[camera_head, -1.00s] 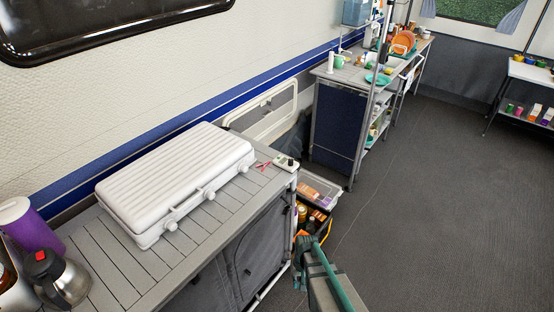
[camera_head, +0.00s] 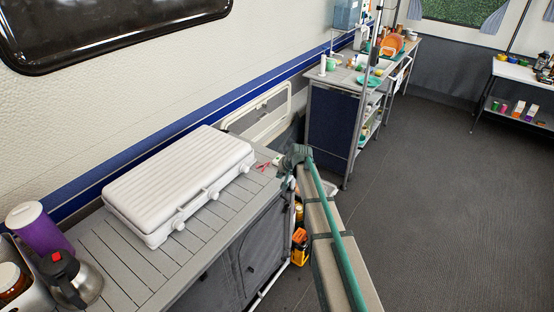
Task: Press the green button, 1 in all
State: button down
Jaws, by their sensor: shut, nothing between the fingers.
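A small white device (camera_head: 278,160) sits at the far right corner of the slatted grey counter (camera_head: 140,262). It is mostly hidden behind the end of my arm, and I cannot make out the green button on it. My gripper (camera_head: 288,165) is at the counter's corner, in front of or over the device. The gripper is small and dark here. It is shut with nothing in it. I cannot tell whether it touches the device.
A white case (camera_head: 180,180) lies left of the device, with a red item (camera_head: 262,167) between. A kettle (camera_head: 70,280) and purple container (camera_head: 40,228) stand at the near left. An orange crate (camera_head: 299,245) is on the floor beside the counter. The floor to the right is clear.

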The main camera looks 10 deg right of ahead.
aim_at(279, 158)
jog(key=w+d+r+m+t, duration=0.1)
jog(key=w+r+t, duration=0.1)
jog(key=w+r, duration=0.8)
jog(key=w, duration=0.3)
jog(key=shift+w+d+r+t+y, duration=0.2)
jog(key=shift+t+y, duration=0.1)
jog(key=shift+t, duration=0.1)
jog(key=shift+f, duration=0.15)
notch_tip(279, 158, down, 8)
jog(key=b, duration=0.3)
jog(key=shift+f, duration=0.35)
jog(key=shift+f+b, duration=0.1)
jog(key=shift+b, duration=0.25)
jog(key=shift+f+b, duration=0.35)
jog(key=shift+b, duration=0.05)
jog(key=shift+f+b, duration=0.3)
jog(key=shift+f, duration=0.05)
dwell(0.9)
jog(key=shift+r, duration=0.8)
